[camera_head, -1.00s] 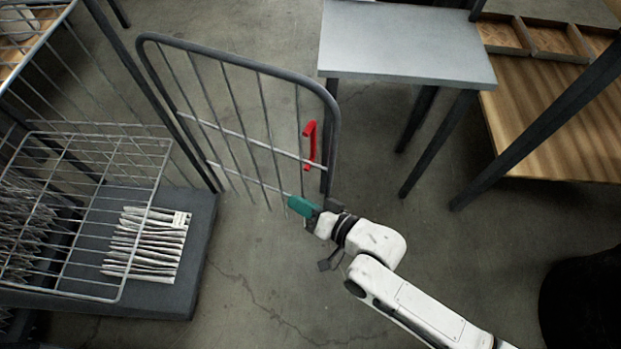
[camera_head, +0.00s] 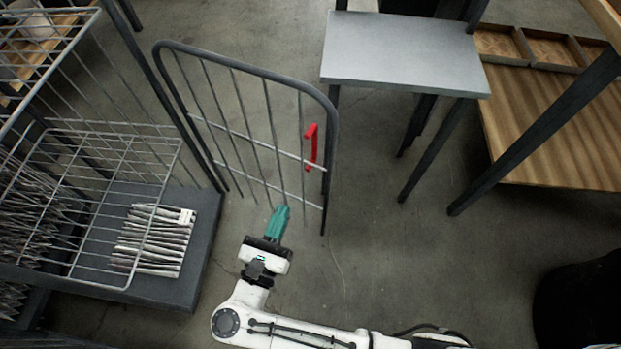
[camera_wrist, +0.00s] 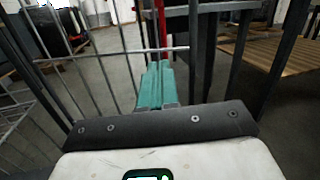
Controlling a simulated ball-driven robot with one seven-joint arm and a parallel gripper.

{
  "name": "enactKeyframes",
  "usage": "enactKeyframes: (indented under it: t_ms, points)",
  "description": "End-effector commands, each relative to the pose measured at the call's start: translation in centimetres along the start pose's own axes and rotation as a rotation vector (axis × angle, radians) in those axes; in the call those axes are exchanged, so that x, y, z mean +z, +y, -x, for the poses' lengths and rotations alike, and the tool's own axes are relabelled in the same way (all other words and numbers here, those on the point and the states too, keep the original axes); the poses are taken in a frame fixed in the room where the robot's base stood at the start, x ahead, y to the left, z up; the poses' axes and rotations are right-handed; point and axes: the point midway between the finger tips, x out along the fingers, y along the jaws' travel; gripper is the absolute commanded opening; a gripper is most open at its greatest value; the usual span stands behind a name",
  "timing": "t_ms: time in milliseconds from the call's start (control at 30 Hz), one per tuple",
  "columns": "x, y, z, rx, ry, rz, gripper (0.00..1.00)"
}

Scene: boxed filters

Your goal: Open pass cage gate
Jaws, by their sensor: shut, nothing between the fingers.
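The gate's bars also show in the wrist view (camera_wrist: 110,62), with the red handle (camera_wrist: 162,22) beyond my fingertips. My gripper (camera_head: 281,210) has teal fingers and is shut and empty. In the head view it appears at the gate's lower edge, below and left of the handle. Whether it touches the bars I cannot tell.
A grey-topped table (camera_head: 400,52) stands right of the gate. Concrete floor (camera_head: 365,260) is open at the centre.

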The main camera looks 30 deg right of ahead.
Motion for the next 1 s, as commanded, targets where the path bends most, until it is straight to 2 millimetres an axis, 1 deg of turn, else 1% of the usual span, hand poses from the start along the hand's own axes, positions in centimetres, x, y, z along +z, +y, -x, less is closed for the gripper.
enactKeyframes:
  t_ms: [33, 167, 267, 333, 467, 800, 1000]
  points:
    - [-0.2, -0.2, 0.8, -0.036, 0.035, -0.026, 0.00]
    - [-0.9, -0.9, 2.1, -0.100, 0.091, -0.063, 0.00]
    - [-1.1, -1.1, 2.1, -0.119, 0.103, -0.071, 0.00]
    - [-1.2, -1.3, 1.6, -0.122, 0.104, -0.071, 0.00]
    - [-1.3, -1.6, -0.3, -0.122, 0.103, -0.070, 0.00]
    - [-2.0, -2.2, -6.9, -0.121, 0.102, -0.069, 0.00]
    - [-2.3, -2.6, -9.9, -0.120, 0.102, -0.070, 0.00]
